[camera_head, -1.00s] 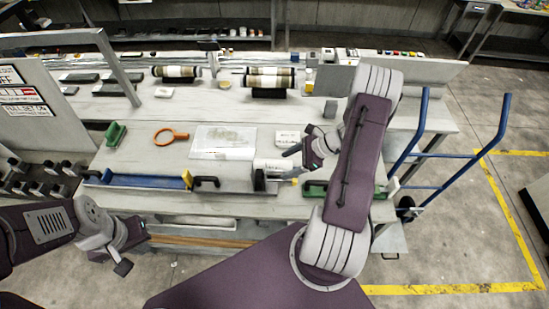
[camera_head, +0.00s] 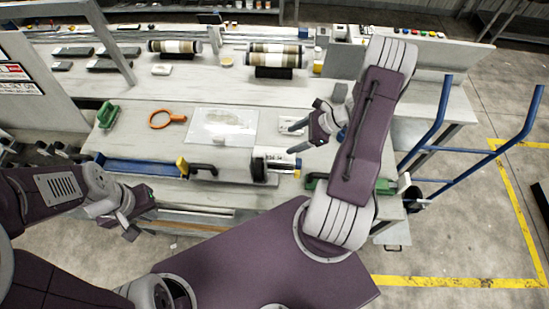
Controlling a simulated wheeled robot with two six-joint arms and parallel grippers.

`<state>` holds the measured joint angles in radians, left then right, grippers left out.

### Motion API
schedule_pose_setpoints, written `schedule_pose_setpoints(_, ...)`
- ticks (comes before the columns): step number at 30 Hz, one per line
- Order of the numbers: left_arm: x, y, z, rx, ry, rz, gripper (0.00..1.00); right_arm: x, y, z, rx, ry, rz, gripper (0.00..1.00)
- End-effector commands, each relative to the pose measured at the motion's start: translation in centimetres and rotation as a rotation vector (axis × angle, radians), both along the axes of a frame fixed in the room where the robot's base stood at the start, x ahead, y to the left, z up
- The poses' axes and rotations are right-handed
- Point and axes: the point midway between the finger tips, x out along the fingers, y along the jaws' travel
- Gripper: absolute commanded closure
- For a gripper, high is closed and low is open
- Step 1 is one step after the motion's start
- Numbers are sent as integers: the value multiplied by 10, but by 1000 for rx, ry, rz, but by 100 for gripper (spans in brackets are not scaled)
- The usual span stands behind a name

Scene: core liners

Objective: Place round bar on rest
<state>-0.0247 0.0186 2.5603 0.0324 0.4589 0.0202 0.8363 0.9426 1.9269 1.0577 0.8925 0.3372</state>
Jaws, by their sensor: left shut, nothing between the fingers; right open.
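The right bar lies on a black rest (camera_head: 273,72). A white labelled cylinder with a dark end (camera_head: 275,153) lies near the front edge. My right gripper (camera_head: 303,127) is open and empty, above the bench just behind and to the right of this cylinder. My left gripper (camera_head: 142,221) is shut and empty, low in front of the bench's front edge at the left.
A blue bar (camera_head: 140,167) runs along the front left. A blue hand cart (camera_head: 452,150) stands at the right. Bench surface behind the sheet is clear.

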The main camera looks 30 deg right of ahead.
Motion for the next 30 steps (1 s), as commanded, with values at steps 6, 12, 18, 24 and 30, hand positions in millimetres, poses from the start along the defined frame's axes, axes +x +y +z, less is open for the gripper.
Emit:
schedule_pose_setpoints(6, 0, 0, -43, 0, 0, 0, 100, 0, 0, -43, 0, 0, 0, 27)
schedule_pose_setpoints(12, 0, 0, -69, 0, 0, 0, 100, 0, 0, -69, 0, 0, 0, 27)
schedule_pose_setpoints(18, 0, 0, -67, 0, 0, 0, 100, 1, 1, -69, 0, 1, 1, 27)
schedule_pose_setpoints(24, 0, 0, -59, 0, 0, 0, 100, 11, 19, -88, 2, 2, 3, 27)
schedule_pose_setpoints(30, 0, 0, -58, 0, 0, 0, 100, 15, 25, -96, 0, 1, 1, 27)
